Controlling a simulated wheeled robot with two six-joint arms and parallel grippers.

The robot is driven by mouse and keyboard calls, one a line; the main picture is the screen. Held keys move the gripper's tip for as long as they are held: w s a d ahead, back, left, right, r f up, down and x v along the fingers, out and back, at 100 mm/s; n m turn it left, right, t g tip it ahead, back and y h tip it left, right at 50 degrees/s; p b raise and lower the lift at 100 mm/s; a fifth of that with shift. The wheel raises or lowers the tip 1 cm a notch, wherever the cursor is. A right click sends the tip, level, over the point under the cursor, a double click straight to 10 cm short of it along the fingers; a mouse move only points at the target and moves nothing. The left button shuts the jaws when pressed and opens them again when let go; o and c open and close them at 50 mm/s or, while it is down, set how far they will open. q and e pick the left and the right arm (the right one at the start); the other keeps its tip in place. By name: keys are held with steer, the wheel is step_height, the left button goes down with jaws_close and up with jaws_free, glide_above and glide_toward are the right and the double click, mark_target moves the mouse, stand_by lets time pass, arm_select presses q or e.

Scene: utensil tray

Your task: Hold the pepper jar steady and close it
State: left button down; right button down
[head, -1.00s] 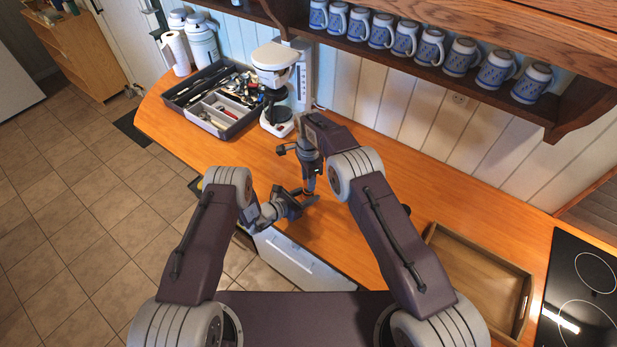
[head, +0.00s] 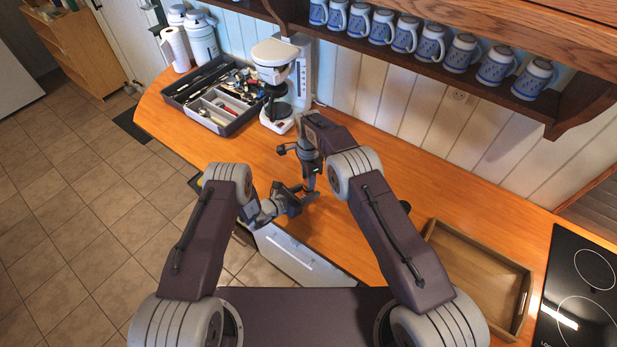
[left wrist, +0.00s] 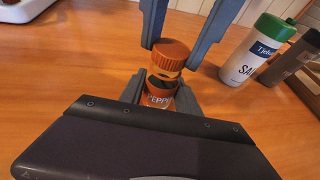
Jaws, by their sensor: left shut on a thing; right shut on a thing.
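The pepper jar (left wrist: 158,97) stands upright in the left wrist view, with an orange body and a label partly hidden by my gripper. My left gripper (left wrist: 160,100) is shut around it from below in that view. The orange ribbed lid (left wrist: 171,52) is right above the jar. My right gripper (left wrist: 172,48) comes from above and is shut on the lid. A dark gap shows between lid and jar; I cannot tell whether they touch. In the head view my right gripper (head: 310,186) meets my left gripper (head: 297,199) over the counter, and the jar is mostly hidden.
A white shaker with a green cap (left wrist: 256,50) and a dark grey shaker (left wrist: 292,57) stand to the right in the wrist view. A utensil tray (head: 212,96) and a coffee machine (head: 277,85) are behind. A wooden tray (head: 478,280) lies at right, near the cooktop (head: 583,290).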

steer(key=shift+f, duration=0.25)
steer(key=m, duration=0.4)
steer(key=shift+m, duration=0.3)
steer(key=m, duration=0.8)
steer(key=shift+m, duration=0.3)
steer(key=m, duration=0.3)
steer(key=c, duration=1)
jaws_free()
